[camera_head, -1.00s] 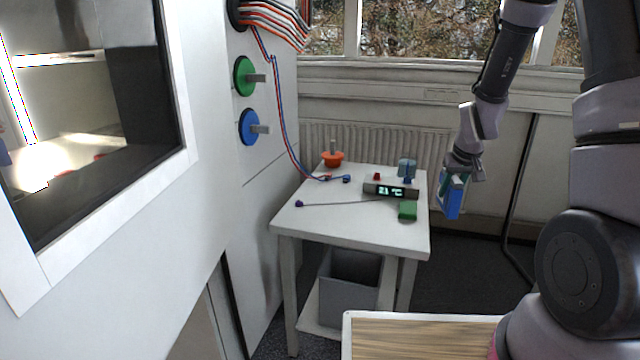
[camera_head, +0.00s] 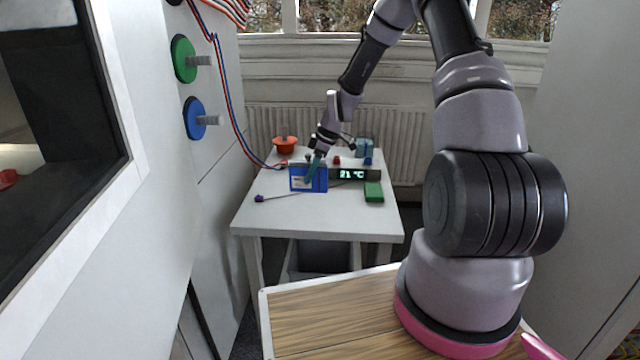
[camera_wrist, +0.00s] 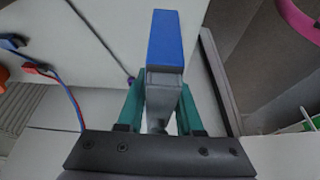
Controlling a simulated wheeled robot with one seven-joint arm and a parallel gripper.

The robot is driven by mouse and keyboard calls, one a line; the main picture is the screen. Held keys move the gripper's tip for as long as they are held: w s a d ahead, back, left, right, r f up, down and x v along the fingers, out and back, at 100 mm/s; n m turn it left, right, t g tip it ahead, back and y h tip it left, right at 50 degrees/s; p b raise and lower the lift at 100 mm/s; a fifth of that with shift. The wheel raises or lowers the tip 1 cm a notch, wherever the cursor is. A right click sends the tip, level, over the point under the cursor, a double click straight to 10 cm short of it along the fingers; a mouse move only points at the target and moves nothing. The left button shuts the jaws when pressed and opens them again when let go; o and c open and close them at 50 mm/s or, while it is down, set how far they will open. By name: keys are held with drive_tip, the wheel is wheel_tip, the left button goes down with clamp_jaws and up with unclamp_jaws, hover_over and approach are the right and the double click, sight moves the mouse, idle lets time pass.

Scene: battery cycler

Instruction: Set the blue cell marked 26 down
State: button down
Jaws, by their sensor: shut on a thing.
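The blue cell (camera_head: 308,181) has a pale label on its face, too small to read. It appears upright in the head view, over the middle of the white table (camera_head: 300,218). I cannot tell whether its base touches the tabletop. My gripper (camera_head: 315,167) is shut on the cell from above. In the wrist view the cell's blue side (camera_wrist: 165,42) and grey part sit between the two teal fingers of my gripper (camera_wrist: 160,105).
A display reading 21 °C (camera_head: 352,174), a green block (camera_head: 373,192) and a blue-grey item (camera_head: 364,146) stand to the right. An orange knob-like thing (camera_head: 285,146) is at the back left. A thin rod with a purple end (camera_head: 259,198) lies left. The table's front is clear.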

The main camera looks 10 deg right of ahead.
wheel_tip(320, 180, down, 10)
drive_tip(key=shift+r, duration=0.15)
idle(0.4)
drive_tip(key=c, duration=0.6)
unclamp_jaws()
drive_tip(key=shift+o, duration=0.2)
